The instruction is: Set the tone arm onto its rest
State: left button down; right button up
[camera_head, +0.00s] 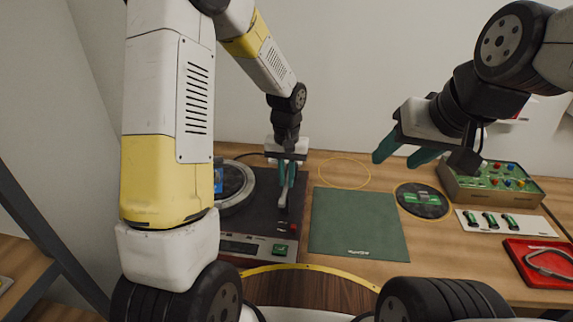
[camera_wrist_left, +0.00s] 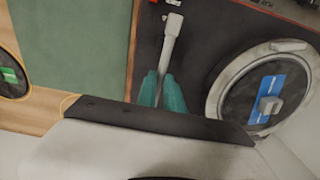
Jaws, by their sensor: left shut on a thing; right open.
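The record player has a dark deck (camera_head: 262,212) and a round platter (camera_head: 236,188), partly behind my left arm. The platter with its blue label also shows in the left wrist view (camera_wrist_left: 264,92). My left gripper (camera_head: 287,186) is over the right part of the deck, its teal fingers shut on the pale tone arm (camera_wrist_left: 171,42). The tone arm lies along the deck beside the platter, apart from the label. A small pale piece is at its far end; I cannot tell whether this is the rest. My right gripper (camera_head: 403,156) is open and empty, raised above the table.
A green mat (camera_head: 355,222) lies right of the deck. Further right are a dark round pad (camera_head: 422,201), a white strip with green pieces (camera_head: 510,226), a green box with coloured knobs (camera_head: 493,180) and a red tray (camera_head: 520,258).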

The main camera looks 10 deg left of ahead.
pick_arm(q)
jog(key=shift+d, duration=0.25)
dwell(0.3)
jog(key=c, duration=1.5)
grip_release()
jog(key=shift+o, duration=0.2)
notch_tip(320, 180, up, 7)
jog(key=shift+f, duration=0.1)
jog(key=shift+r, duration=0.5)
